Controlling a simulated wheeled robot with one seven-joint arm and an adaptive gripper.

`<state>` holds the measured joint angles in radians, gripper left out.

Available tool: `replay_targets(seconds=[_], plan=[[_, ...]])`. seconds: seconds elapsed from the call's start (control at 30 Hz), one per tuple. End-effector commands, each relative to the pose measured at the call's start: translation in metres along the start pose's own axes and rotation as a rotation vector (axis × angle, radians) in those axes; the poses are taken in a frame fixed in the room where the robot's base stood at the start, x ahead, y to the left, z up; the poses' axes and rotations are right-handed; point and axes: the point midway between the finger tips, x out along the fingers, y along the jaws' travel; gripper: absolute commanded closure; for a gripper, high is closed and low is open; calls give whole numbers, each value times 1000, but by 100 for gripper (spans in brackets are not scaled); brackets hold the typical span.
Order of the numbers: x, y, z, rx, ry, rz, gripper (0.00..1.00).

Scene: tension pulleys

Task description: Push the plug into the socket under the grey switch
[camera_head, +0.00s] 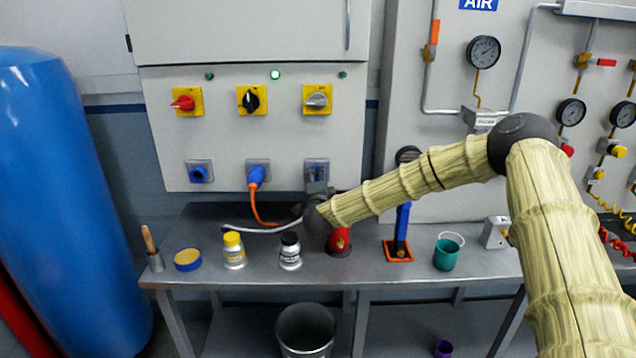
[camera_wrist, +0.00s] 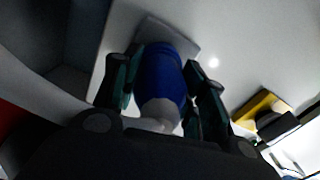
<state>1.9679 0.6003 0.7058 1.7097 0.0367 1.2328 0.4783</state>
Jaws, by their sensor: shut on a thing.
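A grey switch on a yellow plate (camera_head: 317,98) is at the right of the row on the grey cabinet. Below it is a square grey socket plate (camera_head: 317,162), partly covered by my gripper (camera_head: 318,184). In the wrist view, my gripper (camera_wrist: 160,90) is shut on a blue plug (camera_wrist: 158,72), one finger on each side. The plug's pale cable end (camera_wrist: 160,115) faces the camera. Its front end is right at the grey socket plate (camera_wrist: 178,34); how deep it sits, I cannot tell. A pale cable (camera_head: 262,228) runs left from my gripper in the head view.
A blue plug with orange cable (camera_head: 256,175) is in the middle socket; the left blue socket (camera_head: 198,173) is empty. Below, the bench (camera_head: 215,212) holds a yellow-capped bottle (camera_head: 234,252), a black-capped bottle (camera_head: 290,252) and a red object (camera_head: 339,241) near my wrist.

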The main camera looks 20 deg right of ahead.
Motion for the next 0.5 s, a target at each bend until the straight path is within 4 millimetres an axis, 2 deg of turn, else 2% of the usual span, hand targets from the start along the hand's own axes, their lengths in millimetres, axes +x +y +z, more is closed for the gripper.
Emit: replay_targets(seconds=[0.2, 0.23, 0.37, 0.5], plan=[[0, -1, 0, 0, 0, -1, 96], [0, -1, 0, 0, 0, -1, 56], [0, -1, 0, 0, 0, -1, 33], [0, 0, 0, 0, 0, 0, 33]])
